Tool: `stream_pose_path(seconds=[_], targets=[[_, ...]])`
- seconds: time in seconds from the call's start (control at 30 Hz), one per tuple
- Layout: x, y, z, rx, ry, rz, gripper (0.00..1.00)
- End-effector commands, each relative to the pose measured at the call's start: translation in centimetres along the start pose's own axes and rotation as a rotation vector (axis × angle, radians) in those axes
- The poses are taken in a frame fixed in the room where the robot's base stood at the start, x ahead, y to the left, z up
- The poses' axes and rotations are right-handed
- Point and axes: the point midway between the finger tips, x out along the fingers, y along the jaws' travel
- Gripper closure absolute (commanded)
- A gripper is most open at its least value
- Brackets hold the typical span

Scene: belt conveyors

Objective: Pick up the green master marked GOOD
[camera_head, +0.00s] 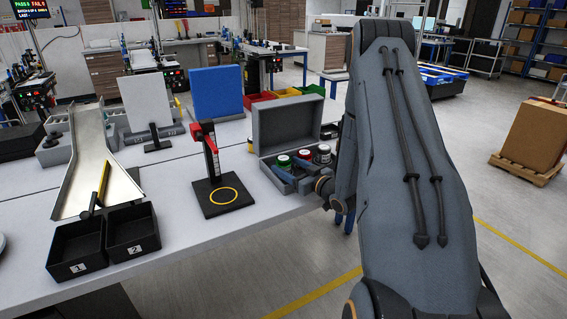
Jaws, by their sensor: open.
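A small round master with a green top (284,161) sits in the open grey case (289,124) on the right part of the bench. Its marking is too small to read. Next to it in the case are a red-topped master (304,155) and a dark-topped one (323,152). My gripper (293,180) is at the front edge of the case, just below and near the green master in the picture. Its jaws are open and look empty. My wrist and arm hide the right side of the case.
A black stand with a red clamp (211,147) rises left of the case. Two black bins (133,229), marked 1 and 2, stand at the front left, by a metal chute (92,158). A blue panel (217,92) and a white panel (147,100) stand behind.

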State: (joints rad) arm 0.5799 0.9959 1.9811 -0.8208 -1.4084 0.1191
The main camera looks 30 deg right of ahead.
Motion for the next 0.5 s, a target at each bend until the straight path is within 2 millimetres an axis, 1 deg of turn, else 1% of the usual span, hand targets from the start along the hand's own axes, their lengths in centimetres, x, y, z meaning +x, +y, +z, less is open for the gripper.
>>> stream_pose_path(seconds=[0.1,0.33,0.47,0.5], targets=[[0.78,-0.1,0.05,0.002,-0.001,-0.001,0.35],[0.95,-0.15,0.1,0.002,-0.001,-0.002,0.35],[0.96,-0.19,0.09,0.001,-0.001,-0.002,0.57],[0.96,-0.19,0.09,0.001,-0.001,-0.002,0.64]])
